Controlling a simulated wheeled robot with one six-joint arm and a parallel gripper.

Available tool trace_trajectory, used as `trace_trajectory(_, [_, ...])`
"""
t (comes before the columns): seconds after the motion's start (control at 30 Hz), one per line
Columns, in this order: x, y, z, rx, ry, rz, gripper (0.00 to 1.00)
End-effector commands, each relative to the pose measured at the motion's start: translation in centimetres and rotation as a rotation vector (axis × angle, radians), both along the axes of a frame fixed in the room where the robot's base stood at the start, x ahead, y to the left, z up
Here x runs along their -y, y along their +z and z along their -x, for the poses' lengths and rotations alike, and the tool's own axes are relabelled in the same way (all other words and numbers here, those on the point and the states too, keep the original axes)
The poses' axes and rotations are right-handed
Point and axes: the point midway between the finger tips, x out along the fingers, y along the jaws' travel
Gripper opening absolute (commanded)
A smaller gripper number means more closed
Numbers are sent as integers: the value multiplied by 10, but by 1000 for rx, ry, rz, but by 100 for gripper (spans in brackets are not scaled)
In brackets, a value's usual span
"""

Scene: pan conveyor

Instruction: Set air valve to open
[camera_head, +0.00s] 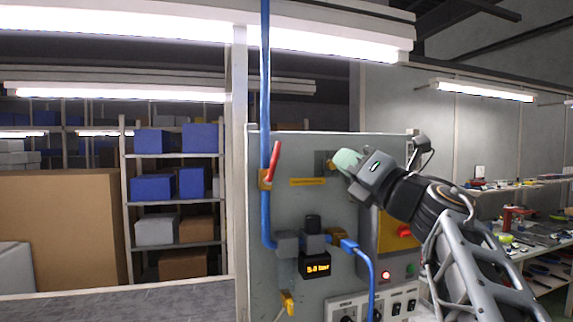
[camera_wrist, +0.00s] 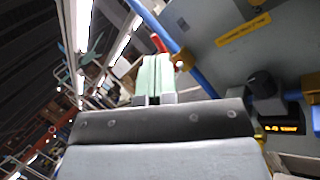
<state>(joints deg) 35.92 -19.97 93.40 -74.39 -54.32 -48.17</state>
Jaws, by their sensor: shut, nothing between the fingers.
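The air valve has a red lever (camera_head: 274,161) and a brass body (camera_head: 265,180) on the vertical blue pipe at the panel's left edge. The lever points up, leaning slightly right of the pipe's line. In the wrist view, the red lever (camera_wrist: 158,43) shows beyond my fingertips, and the brass body (camera_wrist: 183,60) sits on the blue pipe (camera_wrist: 151,20). My gripper (camera_head: 346,161), with pale green fingers, is shut and empty in front of the panel, right of the lever and apart from it. The closed fingers (camera_wrist: 153,75) also show in the wrist view.
The grey panel (camera_head: 300,220) carries a yellow label strip (camera_head: 308,182), a regulator (camera_head: 313,226) and an orange pressure display (camera_head: 317,268). A blue hose (camera_head: 367,275) hangs lower right. A red button (camera_head: 404,231) and switches sit below my arm. Shelves (camera_head: 172,205) stand behind at left.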

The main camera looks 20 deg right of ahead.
Motion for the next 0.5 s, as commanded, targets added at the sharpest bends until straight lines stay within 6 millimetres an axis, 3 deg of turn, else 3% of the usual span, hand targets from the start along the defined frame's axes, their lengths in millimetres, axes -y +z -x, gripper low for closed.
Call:
trace_trajectory(0.2, [-9, -10, 13, -11, 56, 355, 0])
trace_trajectory(0.37, [-15, -12, 12, -21, 79, 444, 0])
trace_trajectory(0.5, [-26, -8, -3, -22, 88, 455, 0])
